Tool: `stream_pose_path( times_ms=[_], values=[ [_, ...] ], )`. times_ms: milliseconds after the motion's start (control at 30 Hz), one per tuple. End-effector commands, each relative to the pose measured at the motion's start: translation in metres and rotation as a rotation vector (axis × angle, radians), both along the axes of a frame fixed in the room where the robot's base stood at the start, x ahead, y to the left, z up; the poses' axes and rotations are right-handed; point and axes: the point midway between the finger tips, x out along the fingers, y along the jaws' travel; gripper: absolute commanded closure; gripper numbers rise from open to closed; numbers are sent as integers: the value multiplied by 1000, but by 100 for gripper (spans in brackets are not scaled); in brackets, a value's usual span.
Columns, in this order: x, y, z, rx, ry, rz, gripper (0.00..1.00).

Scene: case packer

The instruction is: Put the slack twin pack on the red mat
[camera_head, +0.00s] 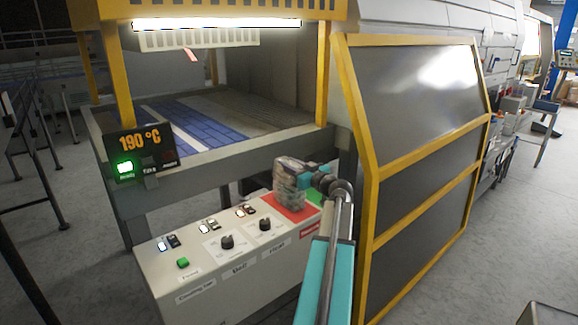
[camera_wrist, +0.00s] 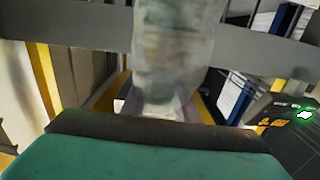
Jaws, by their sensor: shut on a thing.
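A clear-wrapped twin pack (camera_head: 290,183) with dull contents is held by my gripper (camera_head: 312,178) above the control cabinet's top. In the wrist view the pack (camera_wrist: 172,60) looks blurred and its clear wrap hangs loosely toward the jaw. My gripper is shut on it; the fingertips are partly hidden by the pack in the head view. The red mat (camera_head: 288,208) lies on the right part of the cabinet top, just below and behind the pack. I cannot tell whether the pack touches the mat.
The white cabinet (camera_head: 215,283) carries switches, two black knobs (camera_head: 227,242) and a green button (camera_head: 183,263). A conveyor (camera_head: 205,118) runs behind, with a 190 °C display (camera_head: 139,141). A yellow-framed guard (camera_head: 372,185) stands close at right.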

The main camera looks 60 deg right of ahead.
Motion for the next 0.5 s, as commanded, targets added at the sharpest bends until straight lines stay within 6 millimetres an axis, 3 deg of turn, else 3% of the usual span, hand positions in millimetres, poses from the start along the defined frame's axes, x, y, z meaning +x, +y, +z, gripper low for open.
stream_pose_path(
  times_ms=[433,467,500],
  values=[
    [0,0,-3,-1,-2,0,100],
    [0,0,-2,-1,-2,0,70],
    [0,0,-2,-1,-2,0,63]
  ],
)
